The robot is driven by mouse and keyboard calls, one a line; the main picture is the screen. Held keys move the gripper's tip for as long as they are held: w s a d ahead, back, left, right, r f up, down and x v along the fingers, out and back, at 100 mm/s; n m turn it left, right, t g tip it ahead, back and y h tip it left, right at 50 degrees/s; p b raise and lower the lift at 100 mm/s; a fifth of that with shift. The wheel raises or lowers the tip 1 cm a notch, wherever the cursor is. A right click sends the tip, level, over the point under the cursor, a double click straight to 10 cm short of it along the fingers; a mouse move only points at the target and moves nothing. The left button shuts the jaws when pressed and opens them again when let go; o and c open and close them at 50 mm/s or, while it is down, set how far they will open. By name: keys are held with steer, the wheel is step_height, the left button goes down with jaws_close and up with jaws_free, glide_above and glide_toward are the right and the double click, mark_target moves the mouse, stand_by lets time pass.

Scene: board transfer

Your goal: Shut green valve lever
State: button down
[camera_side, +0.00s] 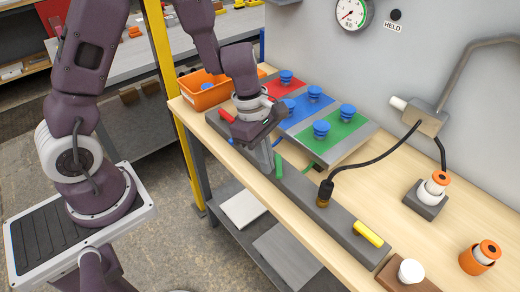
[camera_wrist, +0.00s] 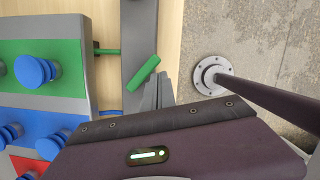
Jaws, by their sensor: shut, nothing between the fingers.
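The green valve lever (camera_side: 279,166) sits on the long grey valve bar (camera_side: 318,200) at the bench's front edge. In the wrist view the green lever (camera_wrist: 144,74) lies at a slant across the bar (camera_wrist: 139,28), neither along it nor square to it. My gripper (camera_side: 267,163) is shut and empty, pointing down beside the green lever. In the wrist view my gripper's fingertips (camera_wrist: 159,82) are close to the lever's lower right side; I cannot tell whether they touch it.
A red lever (camera_side: 225,115) and a yellow lever (camera_side: 368,234) are on the same bar. Behind it are red, blue and green panels (camera_side: 338,138) with blue knobs. A black cable connector (camera_side: 325,192) stands at the bar. An orange bin (camera_side: 203,90) is at the far left end.

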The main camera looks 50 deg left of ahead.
steer(key=shift+w+d, duration=0.2)
steer(key=shift+d, duration=0.3)
steer(key=shift+w+d, duration=0.15)
steer(key=shift+d, duration=0.3)
steer(key=shift+w+a, duration=0.1)
steer(key=shift+w+a, duration=0.45)
steer(key=shift+a, duration=0.1)
steer(key=s, duration=0.3)
steer(key=shift+s, duration=0.25)
steer(key=shift+s+r, duration=0.2)
steer(key=shift+s, duration=0.1)
step_height(320, 180, up, 9)
steer(key=s, duration=0.2)
steer(key=shift+s+r, duration=0.15)
steer(key=shift+r, duration=0.05)
